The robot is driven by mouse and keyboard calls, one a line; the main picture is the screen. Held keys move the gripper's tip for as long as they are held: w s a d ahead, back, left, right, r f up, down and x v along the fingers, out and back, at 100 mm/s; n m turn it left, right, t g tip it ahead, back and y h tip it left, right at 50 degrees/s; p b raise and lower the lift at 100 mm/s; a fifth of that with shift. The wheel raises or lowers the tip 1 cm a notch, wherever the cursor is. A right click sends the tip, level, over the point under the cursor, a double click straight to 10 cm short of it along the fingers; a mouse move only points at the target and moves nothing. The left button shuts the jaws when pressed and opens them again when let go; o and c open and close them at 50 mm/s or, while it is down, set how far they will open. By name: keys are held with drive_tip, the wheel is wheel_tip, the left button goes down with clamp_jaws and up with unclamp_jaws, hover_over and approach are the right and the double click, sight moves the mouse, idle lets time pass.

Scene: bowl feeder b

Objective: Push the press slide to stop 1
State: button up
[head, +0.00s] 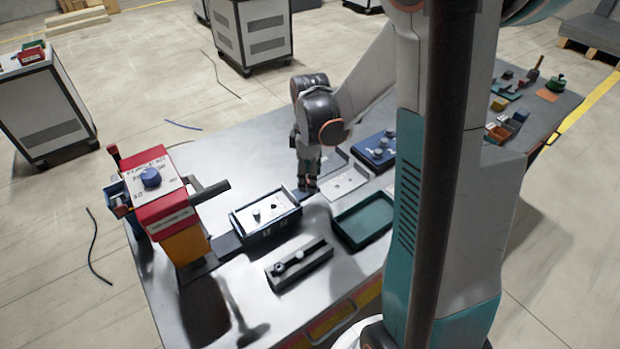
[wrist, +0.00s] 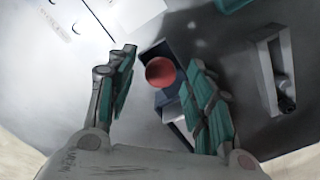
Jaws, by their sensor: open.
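A blue-framed tray with a white floor (head: 265,215) sits on a dark track (head: 226,243) that runs left toward a red and orange press (head: 168,205). It looks like the press slide, but I cannot be sure. My gripper (head: 306,188) points down beside the tray's right end. In the wrist view my gripper (wrist: 158,88) is open, with a teal-padded finger on each side. A red ball knob (wrist: 160,72) on a dark piece (wrist: 158,50) shows between the fingers, apart from them. In the head view my gripper hides this knob. I cannot make out stop 1.
A grey rail block (head: 300,265) with knobs stands in front of the tray; it also shows in the wrist view (wrist: 264,75). A green tray (head: 365,222) lies to the right.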

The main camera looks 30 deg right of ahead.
sight(252, 213)
drive_tip(key=shift+f, duration=0.15)
drive_tip(key=shift+c, duration=0.3)
clamp_jaws()
drive_tip(key=a, duration=1.7)
drive_tip(key=shift+s+a, duration=0.3)
drive_tip(key=shift+s, duration=0.05)
drive_tip(key=shift+o, duration=0.3)
unclamp_jaws()
